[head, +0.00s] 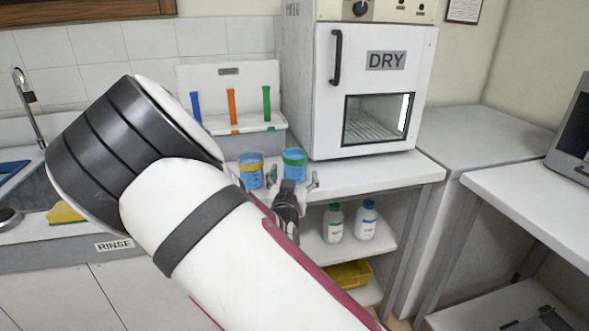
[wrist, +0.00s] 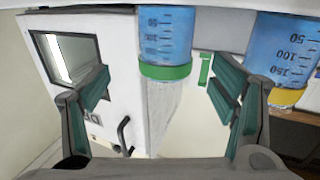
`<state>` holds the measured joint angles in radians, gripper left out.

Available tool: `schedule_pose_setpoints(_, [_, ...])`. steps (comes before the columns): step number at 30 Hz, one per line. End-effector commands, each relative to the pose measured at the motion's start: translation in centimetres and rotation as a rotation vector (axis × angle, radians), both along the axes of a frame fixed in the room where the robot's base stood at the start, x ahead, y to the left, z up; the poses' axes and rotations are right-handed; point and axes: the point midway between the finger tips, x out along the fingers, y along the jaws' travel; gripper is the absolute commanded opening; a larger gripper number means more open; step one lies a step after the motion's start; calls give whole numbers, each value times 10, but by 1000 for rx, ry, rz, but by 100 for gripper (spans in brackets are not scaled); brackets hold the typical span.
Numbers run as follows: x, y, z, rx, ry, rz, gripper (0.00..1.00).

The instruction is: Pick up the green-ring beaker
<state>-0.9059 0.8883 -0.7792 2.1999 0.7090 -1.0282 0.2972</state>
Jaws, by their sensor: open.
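The green-ring beaker (head: 295,165) holds blue liquid and stands upright on the white counter in front of the DRY oven. My gripper (head: 292,182) is open and empty just on the near side of it. In the wrist view, which is upside down, the green-ring beaker (wrist: 166,72) shows in the gap between the two spread fingers of my gripper (wrist: 160,88), apart from both. How deep it sits between them I cannot tell. My gripper hides part of the counter in front of the beaker in the head view.
An orange-ring beaker (head: 250,170) with blue liquid stands close on the left; it also shows in the wrist view (wrist: 284,55). Behind are a rack (head: 228,75) with coloured tubes and the DRY oven (head: 372,85). Two bottles (head: 334,224) stand on the shelf below.

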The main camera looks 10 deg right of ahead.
Motion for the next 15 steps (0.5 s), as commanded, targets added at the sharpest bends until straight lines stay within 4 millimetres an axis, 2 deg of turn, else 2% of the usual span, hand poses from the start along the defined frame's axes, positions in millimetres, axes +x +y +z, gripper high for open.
schedule_pose_setpoints(3, [17, -6, -1, 0, 0, 0, 79])
schedule_pose_setpoints(10, [30, -11, -2, 0, 1, 0, 79])
schedule_pose_setpoints(15, [53, -14, -8, 0, 0, -1, 79])
